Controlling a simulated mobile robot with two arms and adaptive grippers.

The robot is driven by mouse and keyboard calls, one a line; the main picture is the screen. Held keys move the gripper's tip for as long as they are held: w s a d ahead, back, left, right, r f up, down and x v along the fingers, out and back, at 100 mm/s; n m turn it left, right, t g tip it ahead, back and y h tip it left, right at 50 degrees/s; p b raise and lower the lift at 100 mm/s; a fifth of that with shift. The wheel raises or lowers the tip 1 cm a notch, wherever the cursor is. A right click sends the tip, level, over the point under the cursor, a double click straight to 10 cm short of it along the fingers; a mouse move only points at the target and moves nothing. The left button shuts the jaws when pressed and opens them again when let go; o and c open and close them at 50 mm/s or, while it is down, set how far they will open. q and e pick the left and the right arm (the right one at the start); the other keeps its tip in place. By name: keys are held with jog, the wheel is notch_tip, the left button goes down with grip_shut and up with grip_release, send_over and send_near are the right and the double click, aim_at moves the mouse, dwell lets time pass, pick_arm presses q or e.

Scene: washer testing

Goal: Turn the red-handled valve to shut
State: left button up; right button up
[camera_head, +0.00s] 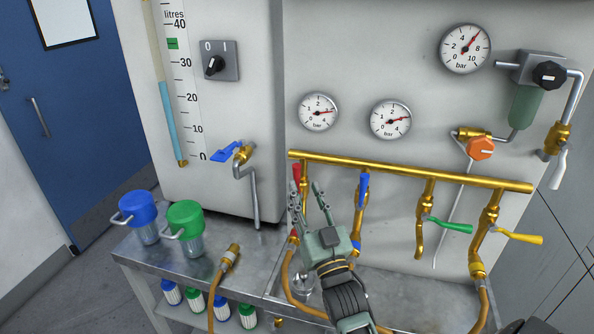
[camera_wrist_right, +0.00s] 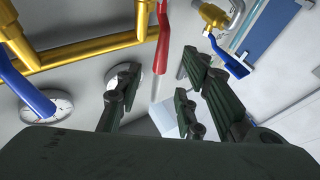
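The red handle (camera_head: 296,173) of the valve shows at the left end of the brass manifold (camera_head: 410,171), pointing up. The valve body below it is largely hidden by my right gripper. My right gripper (camera_head: 306,190) is in front of this valve with its fingers pointing up, spread apart and empty. In the right wrist view the red handle (camera_wrist_right: 162,45) comes in from the top, with its end in line with the gap between the open fingers (camera_wrist_right: 160,88). I see no clear contact. My left gripper is not in view.
Blue (camera_head: 363,190), green (camera_head: 450,225) and yellow (camera_head: 517,236) handled valves hang to the right. A blue-handled tap (camera_head: 226,152) is on the left. A hose (camera_head: 292,280) loops near my wrist.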

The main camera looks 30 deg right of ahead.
aim_at(299, 176)
jog(key=p+x, duration=0.2)
jog(key=x, duration=0.5)
jog(key=shift+c, duration=0.4)
grip_shut()
